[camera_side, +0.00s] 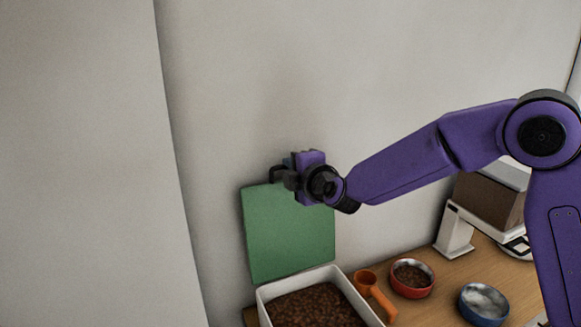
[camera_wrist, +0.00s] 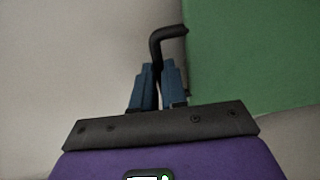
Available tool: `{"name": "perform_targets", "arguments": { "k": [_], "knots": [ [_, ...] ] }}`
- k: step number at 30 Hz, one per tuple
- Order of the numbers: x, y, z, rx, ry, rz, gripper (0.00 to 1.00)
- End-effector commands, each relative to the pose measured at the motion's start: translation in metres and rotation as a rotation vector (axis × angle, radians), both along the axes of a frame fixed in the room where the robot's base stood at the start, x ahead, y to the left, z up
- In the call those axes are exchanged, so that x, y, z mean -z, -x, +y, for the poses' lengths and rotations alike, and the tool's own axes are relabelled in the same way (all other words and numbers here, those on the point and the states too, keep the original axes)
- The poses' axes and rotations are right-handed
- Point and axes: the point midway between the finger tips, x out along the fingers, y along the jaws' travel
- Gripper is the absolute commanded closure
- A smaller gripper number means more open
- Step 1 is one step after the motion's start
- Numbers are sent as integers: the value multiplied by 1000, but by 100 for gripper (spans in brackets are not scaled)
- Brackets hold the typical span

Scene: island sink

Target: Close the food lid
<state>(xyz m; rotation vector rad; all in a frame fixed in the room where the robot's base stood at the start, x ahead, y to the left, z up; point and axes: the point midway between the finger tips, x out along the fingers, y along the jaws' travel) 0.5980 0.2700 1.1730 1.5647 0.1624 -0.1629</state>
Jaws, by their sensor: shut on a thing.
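The green food lid (camera_side: 290,235) stands open, nearly upright, at the back edge of a white food container (camera_side: 263,303). The container is filled with brown kibble and is cut off by the bottom of the side view. The lid also shows at the right of the wrist view (camera_wrist: 255,55). A black bent handle (camera_wrist: 166,38) sticks out from the lid's edge. My gripper (camera_wrist: 158,70) has its blue fingers shut on this handle. In the side view my gripper (camera_side: 289,164) is at the lid's top edge, where the fingers are small and partly hidden.
An orange scoop (camera_side: 374,294), a red bowl of kibble (camera_side: 411,279) and a blue bowl (camera_side: 484,303) sit on the wooden counter (camera_side: 445,289) right of the container. A white appliance with a brown box (camera_side: 487,203) stands farther right. A grey wall is close behind the lid.

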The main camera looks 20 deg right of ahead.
Motion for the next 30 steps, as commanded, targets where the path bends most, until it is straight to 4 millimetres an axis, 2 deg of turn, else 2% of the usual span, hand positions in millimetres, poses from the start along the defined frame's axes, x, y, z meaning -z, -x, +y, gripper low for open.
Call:
{"name": "perform_targets", "arguments": {
  "k": [8,15,25,30],
  "knots": [
    [3,50,0,-3,0,8,100],
    [15,99,1,-5,1,17,100],
    [32,140,1,-4,3,20,100],
    [41,155,0,-5,7,-43,100]
  ]
}}
